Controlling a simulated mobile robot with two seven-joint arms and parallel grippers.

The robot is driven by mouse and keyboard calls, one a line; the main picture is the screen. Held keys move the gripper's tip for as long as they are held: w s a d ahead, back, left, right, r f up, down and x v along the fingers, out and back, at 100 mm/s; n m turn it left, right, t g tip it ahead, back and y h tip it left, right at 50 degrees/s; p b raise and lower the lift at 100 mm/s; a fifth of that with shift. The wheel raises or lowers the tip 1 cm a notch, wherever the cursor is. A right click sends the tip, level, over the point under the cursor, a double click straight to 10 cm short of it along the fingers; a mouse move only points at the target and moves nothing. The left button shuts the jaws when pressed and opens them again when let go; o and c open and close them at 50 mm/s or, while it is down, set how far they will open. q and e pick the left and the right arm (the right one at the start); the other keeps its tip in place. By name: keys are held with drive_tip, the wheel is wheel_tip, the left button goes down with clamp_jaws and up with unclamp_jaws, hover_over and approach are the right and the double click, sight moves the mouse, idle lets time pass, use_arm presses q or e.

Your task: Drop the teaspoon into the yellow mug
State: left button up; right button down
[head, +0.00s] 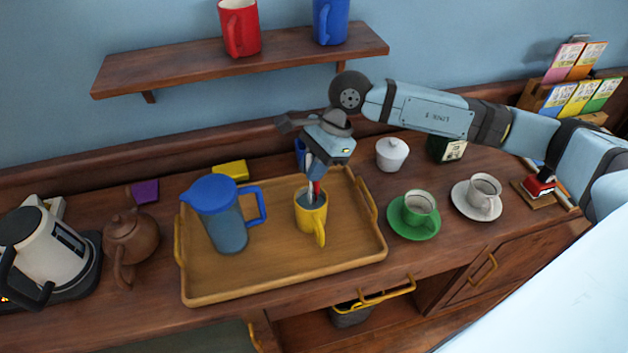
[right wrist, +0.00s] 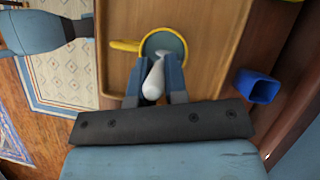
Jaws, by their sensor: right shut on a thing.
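The yellow mug (head: 311,218) stands upright on the wooden tray (head: 281,280), its handle towards the front. My right gripper (head: 314,182) points down just above the mug's mouth. It is shut on the teaspoon (right wrist: 154,80), a pale, smooth piece between the fingers (right wrist: 157,88) in the right wrist view. The spoon's far end reaches over the mug's opening, and the mug's rim (right wrist: 182,42) shows around it. How deep the spoon goes into the mug is hard to tell. My left gripper is not in view.
A blue-lidded jug (head: 226,228) stands on the tray left of the mug. A blue cup (right wrist: 257,86) is behind the gripper. A green cup on a saucer (head: 415,230), a white cup (head: 484,190) and a sugar pot (head: 392,155) are to the right. A shelf (head: 180,71) hangs above.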

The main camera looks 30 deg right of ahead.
drive_tip(key=f, duration=0.2)
drive_tip(key=s+f, duration=0.1)
drive_tip(key=f, duration=0.1)
drive_tip(key=shift+s+a, duration=0.1)
drive_tip(key=shift+a, duration=0.05)
drive_tip(key=shift+w+d+f, duration=0.4)
drive_tip(key=shift+w+f, duration=0.35)
drive_tip(key=c, duration=1.5)
unclamp_jaws()
drive_tip(key=shift+c, duration=0.2)
drive_tip(key=o, duration=0.4)
drive_tip(key=shift+s+a+r, duration=0.1)
drive_tip(key=shift+s+r, duration=0.05)
drive_tip(key=shift+r, duration=0.15)
drive_tip(key=shift+c, duration=0.2)
drive_tip(key=shift+o, duration=0.2)
drive_tip(key=shift+s+a+r, duration=0.1)
drive_tip(key=shift+s+r, duration=0.05)
drive_tip(key=shift+r, duration=0.05)
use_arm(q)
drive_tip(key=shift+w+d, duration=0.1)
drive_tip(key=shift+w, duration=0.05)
use_arm(e)
approach(315, 184)
drive_tip(key=shift+d+r, duration=0.15)
drive_tip(key=shift+r, duration=0.45)
drive_tip(key=shift+d+r, duration=0.15)
drive_tip(key=shift+r, duration=0.5)
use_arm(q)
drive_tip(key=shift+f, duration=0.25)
